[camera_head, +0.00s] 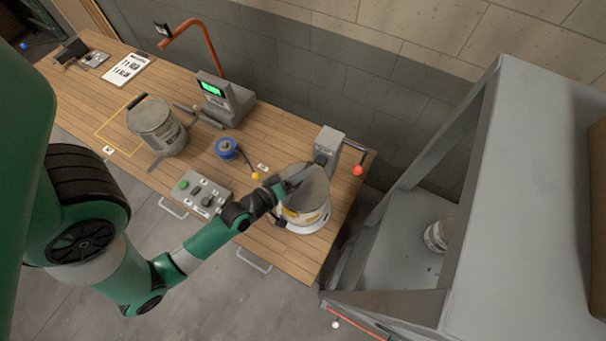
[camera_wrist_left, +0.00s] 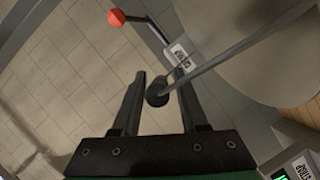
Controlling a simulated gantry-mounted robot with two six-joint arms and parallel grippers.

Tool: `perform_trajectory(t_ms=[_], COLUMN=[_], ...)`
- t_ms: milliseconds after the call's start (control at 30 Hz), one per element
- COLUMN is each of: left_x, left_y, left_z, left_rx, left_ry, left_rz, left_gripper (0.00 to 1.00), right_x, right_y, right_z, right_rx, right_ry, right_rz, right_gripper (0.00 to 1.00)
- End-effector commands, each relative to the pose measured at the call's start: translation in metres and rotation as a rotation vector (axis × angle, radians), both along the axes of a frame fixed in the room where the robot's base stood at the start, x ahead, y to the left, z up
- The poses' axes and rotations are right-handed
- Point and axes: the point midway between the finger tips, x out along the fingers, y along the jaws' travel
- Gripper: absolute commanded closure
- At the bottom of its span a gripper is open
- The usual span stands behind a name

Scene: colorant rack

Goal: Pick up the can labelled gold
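A grey-lidded can with a yellow-gold patch on its side (camera_head: 311,201) stands on a round white base at the right end of the bench; its label text is too small to read. My left gripper (camera_head: 291,183) is at the can's upper left side, its fingertips partly hidden. In the left wrist view its two fingers (camera_wrist_left: 162,80) stand apart. A can's wire handle with a dark grip (camera_wrist_left: 157,95) runs between them, with the can's lid (camera_wrist_left: 250,45) at upper right. I see no clear contact. My right gripper is not in view.
Another can (camera_head: 158,127) stands on the bench's left part, and one (camera_head: 437,236) sits in the grey cabinet (camera_head: 520,200) at right. A grey post (camera_head: 328,146) with a red-knobbed lever (camera_head: 358,170) rises behind the near can. A button box (camera_head: 200,194) is left of it.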

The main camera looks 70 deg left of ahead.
Motion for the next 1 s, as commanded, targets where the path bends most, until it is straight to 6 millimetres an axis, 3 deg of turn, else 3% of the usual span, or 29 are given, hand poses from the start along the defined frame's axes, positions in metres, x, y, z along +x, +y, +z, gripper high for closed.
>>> perform_trajectory(t_ms=[33, 200, 233, 1000], left_x=[-0.0001, -0.0002, -0.0003, -0.0004], left_y=[0.0000, 0.0000, -0.0001, -0.0002], left_z=[0.0000, 0.0000, 0.0001, 0.0001], left_rx=[0.000, 0.000, 0.000, 0.000], left_ry=[0.000, 0.000, 0.000, 0.000], left_rz=[0.000, 0.000, 0.000, 0.000], left_gripper=[0.68, 0.99, 1.00, 1.00], right_x=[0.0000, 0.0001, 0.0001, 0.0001], right_y=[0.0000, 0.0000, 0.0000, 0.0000], right_z=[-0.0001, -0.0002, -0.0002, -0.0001], right_rx=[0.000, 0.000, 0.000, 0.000], right_ry=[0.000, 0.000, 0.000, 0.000], right_rz=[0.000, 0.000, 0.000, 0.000], right_gripper=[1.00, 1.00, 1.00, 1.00])
